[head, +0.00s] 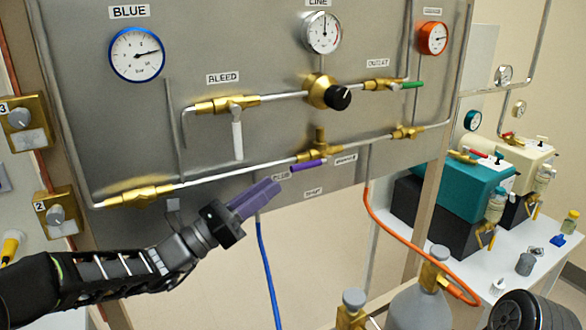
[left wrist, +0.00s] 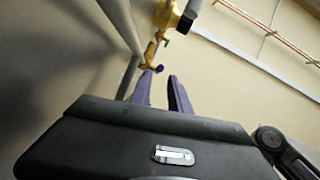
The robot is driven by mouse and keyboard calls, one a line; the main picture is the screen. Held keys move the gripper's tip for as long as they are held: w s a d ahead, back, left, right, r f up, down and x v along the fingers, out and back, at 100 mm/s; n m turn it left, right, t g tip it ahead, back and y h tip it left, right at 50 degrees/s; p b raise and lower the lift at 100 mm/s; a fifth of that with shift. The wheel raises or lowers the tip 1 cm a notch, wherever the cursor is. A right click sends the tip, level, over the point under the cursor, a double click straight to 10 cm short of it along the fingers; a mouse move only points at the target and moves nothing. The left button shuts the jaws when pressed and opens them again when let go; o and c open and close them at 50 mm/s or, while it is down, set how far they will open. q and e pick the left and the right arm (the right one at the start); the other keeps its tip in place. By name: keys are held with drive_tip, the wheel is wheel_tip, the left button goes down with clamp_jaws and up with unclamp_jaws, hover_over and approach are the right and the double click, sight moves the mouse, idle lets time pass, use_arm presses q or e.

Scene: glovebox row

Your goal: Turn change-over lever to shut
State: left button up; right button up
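The change-over lever (head: 308,165) is a short purple handle on a brass valve (head: 320,143), low on the grey panel. It points left, toward the BLUE label (head: 281,175); the SHUT label (head: 313,192) is below it. My left gripper (head: 270,188) has purple fingers and is just left of and below the lever, apparently apart from it. In the left wrist view its fingers (left wrist: 160,82) are parted with nothing between them, and the lever's purple end (left wrist: 159,69) shows just beyond the tips. My right gripper does not show.
The panel (head: 200,130) carries pipes, a blue gauge (head: 136,54), a black regulator knob (head: 338,97) and a green-handled outlet valve (head: 405,85). A blue hose (head: 267,265) and an orange hose (head: 400,238) hang below. Cylinders (head: 420,305) stand at lower right; pumps stand on a white bench (head: 480,265).

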sight(293, 170)
use_arm(q)
drive_tip(key=p+x, duration=0.1)
drive_tip(key=x, duration=0.6)
drive_tip(key=shift+w+d+r, duration=0.1)
drive_tip(key=shift+w+d, duration=0.1)
drive_tip(key=shift+c, duration=0.2)
clamp_jaws()
idle(1.0)
